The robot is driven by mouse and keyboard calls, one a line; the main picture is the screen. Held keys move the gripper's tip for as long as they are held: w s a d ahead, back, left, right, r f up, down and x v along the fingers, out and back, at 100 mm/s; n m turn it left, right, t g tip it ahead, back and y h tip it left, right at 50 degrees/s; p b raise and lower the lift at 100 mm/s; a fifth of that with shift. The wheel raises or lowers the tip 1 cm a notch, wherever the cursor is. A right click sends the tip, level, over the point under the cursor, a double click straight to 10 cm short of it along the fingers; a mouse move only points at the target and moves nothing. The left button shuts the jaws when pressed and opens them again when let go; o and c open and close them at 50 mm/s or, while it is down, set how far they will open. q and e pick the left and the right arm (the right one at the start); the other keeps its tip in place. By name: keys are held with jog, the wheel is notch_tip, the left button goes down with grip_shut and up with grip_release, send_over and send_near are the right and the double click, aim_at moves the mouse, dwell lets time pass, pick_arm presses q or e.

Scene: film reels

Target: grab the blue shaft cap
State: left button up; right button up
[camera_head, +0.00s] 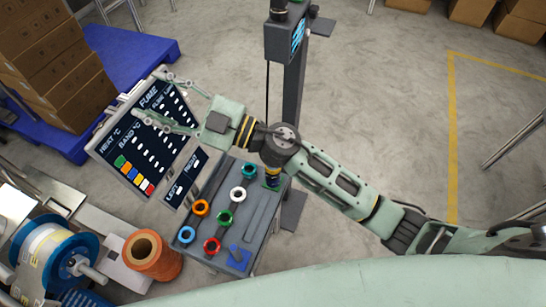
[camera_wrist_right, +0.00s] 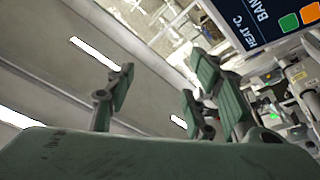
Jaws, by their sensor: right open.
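A blue ring-shaped cap (camera_head: 186,234) sits at the left edge of the grey rack top, among rings of other colours. A second blue item, a knob on a square blue base (camera_head: 238,256), stands at the rack's near corner. I cannot tell for sure which is the shaft cap; the ring matches its neighbours. My right gripper (camera_head: 160,98) is open and empty, above and in front of the dark control panel, well away from the blue ring. My left gripper is out of view.
The rack also holds orange (camera_head: 201,208), red (camera_head: 212,245), green (camera_head: 224,217) and white (camera_head: 238,195) rings. The control panel (camera_head: 150,140) stands behind it. A blue-flanged reel (camera_head: 50,255) and an orange spool (camera_head: 152,255) are at left. Floor at right is mostly clear.

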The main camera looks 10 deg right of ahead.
jog(key=s+a+f+n+g+h, duration=0.2)
jog(key=s+a+f+n+g, duration=0.25)
jog(key=f+n+g, duration=0.35)
jog(key=d+f+g+h, duration=0.3)
jog(key=d+f+h, duration=0.35)
jog(key=f, duration=0.35)
jog(key=w+d+f+h, duration=0.1)
jog(key=w+d+h, duration=0.1)
jog(key=d, duration=0.4)
jog(key=w+d+f+m+h, duration=0.1)
jog(key=w+d+h, duration=0.2)
jog(key=d+h, duration=0.2)
jog(key=w+d+f+m+t+h, duration=0.1)
jog(key=w+d+f+h, duration=0.1)
jog(key=d, duration=0.6)
jog(key=shift+w+d+h, duration=0.25)
jog(key=shift+w+h, duration=0.15)
jog(key=shift+h, duration=0.25)
jog(key=shift+d+f, duration=0.15)
jog(key=shift+f, duration=0.05)
jog(key=f, duration=0.4)
jog(key=f+p, duration=0.1)
jog(key=f, duration=0.2)
jog(key=shift+w, duration=0.35)
